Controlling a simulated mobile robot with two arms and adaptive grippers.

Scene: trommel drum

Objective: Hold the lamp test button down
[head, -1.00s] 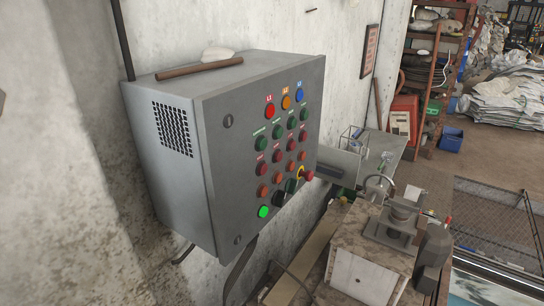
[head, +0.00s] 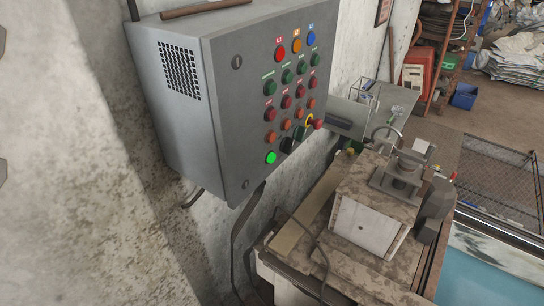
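A grey control cabinet (head: 228,110) hangs on the wall with a front panel full of buttons and lamps. A red lamp (head: 281,53), an orange lamp (head: 296,46) and a blue lamp (head: 311,38) sit in its top row. Rows of dark green and red buttons sit below. A bright green, lit round button (head: 271,157) is at the panel's lower left, beside dark knobs (head: 288,145). A red mushroom button (head: 317,123) with a yellow ring is at the lower right. The labels are too small to read, so I cannot tell which is lamp test. Neither gripper shows.
A brown rod (head: 203,9) lies on the cabinet's top. Cables hang below the cabinet. A dirty machine block (head: 372,213) stands on a bench to the right, close under the panel. A mesh-covered frame (head: 497,172) is further right.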

